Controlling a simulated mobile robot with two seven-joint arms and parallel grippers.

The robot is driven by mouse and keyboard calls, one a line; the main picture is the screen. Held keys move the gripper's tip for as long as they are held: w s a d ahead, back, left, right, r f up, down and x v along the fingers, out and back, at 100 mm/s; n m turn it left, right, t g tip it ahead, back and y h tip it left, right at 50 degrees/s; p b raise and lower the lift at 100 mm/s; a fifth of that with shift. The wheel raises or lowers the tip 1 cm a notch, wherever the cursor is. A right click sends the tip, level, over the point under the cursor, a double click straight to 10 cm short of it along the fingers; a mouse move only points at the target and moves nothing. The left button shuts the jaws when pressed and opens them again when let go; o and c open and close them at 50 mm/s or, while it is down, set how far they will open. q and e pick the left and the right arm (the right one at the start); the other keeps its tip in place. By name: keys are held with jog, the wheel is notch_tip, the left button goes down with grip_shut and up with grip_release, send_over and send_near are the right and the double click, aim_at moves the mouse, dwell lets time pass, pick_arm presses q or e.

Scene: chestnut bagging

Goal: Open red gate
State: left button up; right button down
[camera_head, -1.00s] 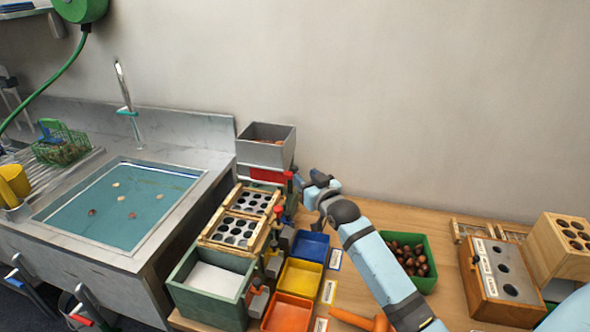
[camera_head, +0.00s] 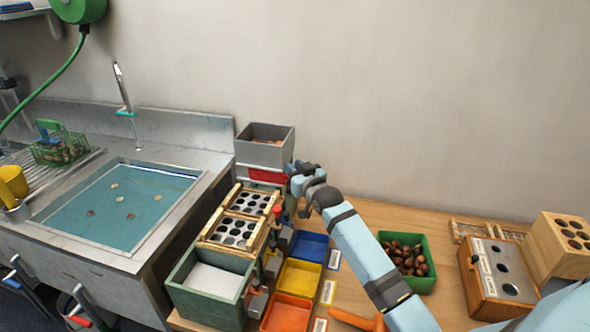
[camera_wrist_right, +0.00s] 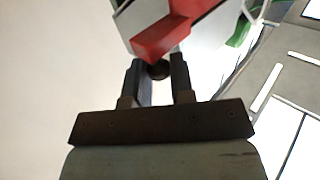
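The red gate (camera_head: 267,176) is a red piece under the grey hopper (camera_head: 264,146) at the back of the sorting station. In the right wrist view the red gate (camera_wrist_right: 165,37) spans the top, with a dark round knob (camera_wrist_right: 158,70) below it. My right gripper (camera_head: 292,170) is just right of the gate in the head view. In the right wrist view the knob sits between the fingers of my right gripper (camera_wrist_right: 157,76) near their tips. I cannot tell whether the fingers press on it. My left gripper is not in view.
A wooden tray with holes (camera_head: 240,225) stands in front of the hopper. Blue (camera_head: 310,246), yellow (camera_head: 299,278) and orange (camera_head: 287,314) bins line its right side. A green bin of chestnuts (camera_head: 425,245) stands right of my arm. A sink (camera_head: 120,205) is on the left.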

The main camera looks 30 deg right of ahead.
jog(key=s+d+p, duration=0.1)
jog(key=s+d, duration=0.2)
jog(key=shift+s+d+p, duration=0.1)
jog(key=shift+s+p, duration=0.25)
jog(key=c, duration=1.3)
grip_release()
jog(key=shift+o, duration=1.3)
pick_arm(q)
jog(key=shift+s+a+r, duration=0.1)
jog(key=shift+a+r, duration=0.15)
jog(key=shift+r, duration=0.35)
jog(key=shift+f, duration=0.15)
pick_arm(e)
jog(key=s+a, duration=0.1)
jog(key=s, duration=1.2)
jog(key=shift+s, duration=0.4)
